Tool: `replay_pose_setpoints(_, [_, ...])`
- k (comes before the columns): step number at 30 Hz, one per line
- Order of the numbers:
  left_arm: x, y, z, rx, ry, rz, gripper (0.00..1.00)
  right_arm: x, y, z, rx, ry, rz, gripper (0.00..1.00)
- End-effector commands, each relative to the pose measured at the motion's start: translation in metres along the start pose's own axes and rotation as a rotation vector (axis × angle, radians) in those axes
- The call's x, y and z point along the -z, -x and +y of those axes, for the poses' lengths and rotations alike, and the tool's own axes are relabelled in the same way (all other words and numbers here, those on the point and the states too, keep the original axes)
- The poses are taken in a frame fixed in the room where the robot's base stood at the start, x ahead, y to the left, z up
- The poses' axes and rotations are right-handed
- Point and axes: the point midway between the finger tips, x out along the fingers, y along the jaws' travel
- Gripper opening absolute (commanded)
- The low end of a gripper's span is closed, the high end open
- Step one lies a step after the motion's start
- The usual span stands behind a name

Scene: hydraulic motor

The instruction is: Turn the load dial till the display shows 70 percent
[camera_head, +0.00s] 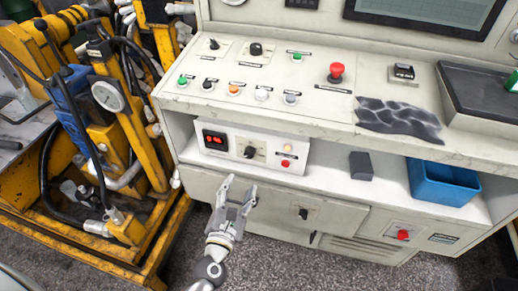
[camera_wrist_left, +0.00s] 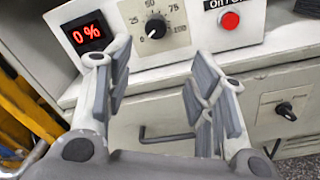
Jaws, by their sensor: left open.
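The load dial (camera_wrist_left: 156,26) is a black knob on a white panel box, with a printed scale around it marked 25, 50, 75 and 100. It also shows in the head view (camera_head: 250,151). The display (camera_wrist_left: 87,32), left of the dial, reads 0% in red in the left wrist view; it also shows in the head view (camera_head: 215,140). My left gripper (camera_head: 235,188) is open and empty, in front of and below the dial, apart from it. In the left wrist view its fingers (camera_wrist_left: 160,85) stand on either side below the dial. My right gripper is not in view.
A red button (camera_wrist_left: 230,20) sits right of the dial. Above is a sloped console with several knobs, buttons and a red mushroom button (camera_head: 336,72). A blue bin (camera_head: 443,184) and a dark block (camera_head: 361,166) sit on the shelf. Yellow machinery (camera_head: 130,140) stands at left.

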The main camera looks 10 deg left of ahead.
Motion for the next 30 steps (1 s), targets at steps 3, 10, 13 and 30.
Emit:
replay_pose_setpoints(3, [-0.007, -0.003, 0.007, -0.018, 0.048, -0.011, 0.51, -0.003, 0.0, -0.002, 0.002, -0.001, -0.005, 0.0])
replay_pose_setpoints(10, [-0.01, -0.032, 0.008, -0.019, 0.047, -0.013, 0.51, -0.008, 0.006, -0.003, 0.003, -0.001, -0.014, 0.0])
replay_pose_setpoints(13, [-0.009, -0.05, 0.008, -0.018, 0.045, -0.013, 0.51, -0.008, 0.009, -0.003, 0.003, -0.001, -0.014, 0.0])
replay_pose_setpoints(30, [-0.008, -0.108, 0.008, -0.015, 0.043, -0.01, 0.51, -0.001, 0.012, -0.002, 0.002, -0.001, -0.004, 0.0])
